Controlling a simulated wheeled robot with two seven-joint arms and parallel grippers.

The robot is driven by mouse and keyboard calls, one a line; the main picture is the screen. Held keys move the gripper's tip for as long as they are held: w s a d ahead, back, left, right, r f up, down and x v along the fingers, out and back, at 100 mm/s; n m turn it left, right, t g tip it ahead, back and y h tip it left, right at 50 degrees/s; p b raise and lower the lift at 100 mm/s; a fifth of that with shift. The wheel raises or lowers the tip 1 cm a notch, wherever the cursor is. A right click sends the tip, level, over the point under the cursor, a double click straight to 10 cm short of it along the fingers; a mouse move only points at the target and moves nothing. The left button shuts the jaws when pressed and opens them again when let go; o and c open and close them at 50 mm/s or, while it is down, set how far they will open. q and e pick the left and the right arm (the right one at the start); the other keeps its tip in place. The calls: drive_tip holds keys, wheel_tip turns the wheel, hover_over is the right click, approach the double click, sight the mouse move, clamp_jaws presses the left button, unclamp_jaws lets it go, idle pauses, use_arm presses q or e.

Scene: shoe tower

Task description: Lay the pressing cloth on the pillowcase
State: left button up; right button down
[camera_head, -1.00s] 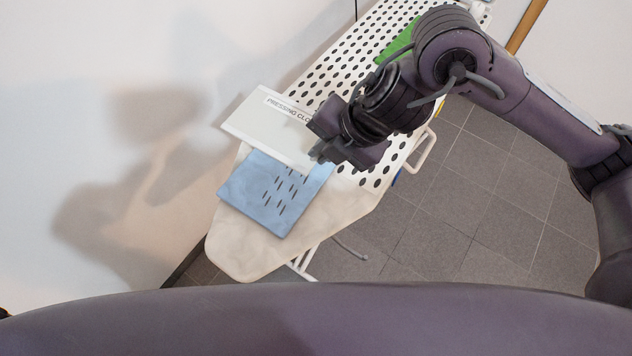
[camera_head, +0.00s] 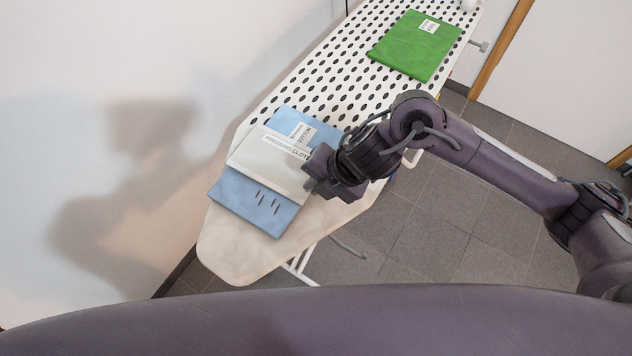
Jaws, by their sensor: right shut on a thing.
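The white pressing cloth (camera_head: 265,165), flat and labelled, is held at its right edge by my right gripper (camera_head: 312,178), which is shut on it. The cloth overlaps the middle of the blue pillowcase (camera_head: 247,203) in the head view. I cannot tell whether it touches the pillowcase or hovers just above. The pillowcase lies on the ironing board, with its label end showing beyond the cloth and its slotted end showing nearer. The middle of the pillowcase is hidden under the cloth. My left gripper is not in view.
The ironing board (camera_head: 245,257) has a pale narrow end and a white, black-dotted surface. A green folded piece with a label (camera_head: 416,46) lies at its far end. A wall stands along the left; open tiled floor (camera_head: 440,220) lies right.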

drive_tip(key=c, duration=1.5)
unclamp_jaws()
drive_tip(key=shift+c, duration=0.2)
drive_tip(key=shift+r, duration=0.25)
drive_tip(key=p+v, duration=0.1)
drive_tip(key=v, duration=1)
drive_tip(key=shift+d+r, duration=0.25)
drive_tip(key=shift+s+a, duration=0.1)
drive_tip(key=shift+s, duration=0.05)
